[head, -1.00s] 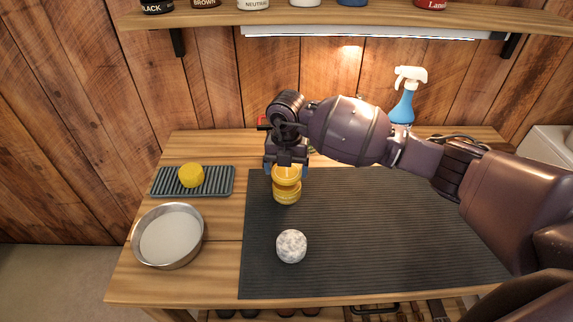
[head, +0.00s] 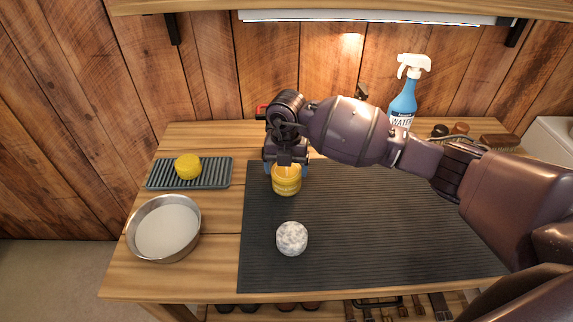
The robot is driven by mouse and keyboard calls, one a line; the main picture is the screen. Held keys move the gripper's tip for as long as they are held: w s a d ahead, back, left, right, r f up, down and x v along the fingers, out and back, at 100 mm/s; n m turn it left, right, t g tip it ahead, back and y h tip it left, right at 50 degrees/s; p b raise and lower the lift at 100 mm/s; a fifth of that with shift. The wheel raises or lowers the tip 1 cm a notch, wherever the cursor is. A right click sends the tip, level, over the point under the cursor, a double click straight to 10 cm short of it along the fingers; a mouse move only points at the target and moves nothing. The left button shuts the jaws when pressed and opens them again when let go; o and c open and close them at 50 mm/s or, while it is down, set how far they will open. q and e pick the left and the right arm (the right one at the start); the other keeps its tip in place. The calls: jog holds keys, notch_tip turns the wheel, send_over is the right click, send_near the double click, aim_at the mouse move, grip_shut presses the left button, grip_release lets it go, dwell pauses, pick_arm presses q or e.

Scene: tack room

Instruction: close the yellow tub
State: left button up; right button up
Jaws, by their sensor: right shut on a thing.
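The yellow tub (head: 287,187) stands upright near the back left corner of the dark ribbed mat. My right gripper (head: 286,168) is above it, pointing down, with its fingers closed around the yellow lid (head: 287,174). The lid is right over the tub's mouth, and no clear gap shows between them. My gripper hides part of the lid, so I cannot tell whether it is fully seated. My left gripper is not in view.
The mat (head: 390,235) also bears a round grey-white mottled thing (head: 292,239). A metal bowl (head: 164,229) and a dark ridged tray (head: 217,172) with a yellow sponge-like piece (head: 187,167) are at left. A blue spray bottle (head: 402,104) and brushes (head: 497,141) stand behind. The mat's front is clear.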

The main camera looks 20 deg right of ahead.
jog(key=o, duration=0.8)
jog(key=shift+c, duration=0.2)
jog(key=shift+r, duration=0.1)
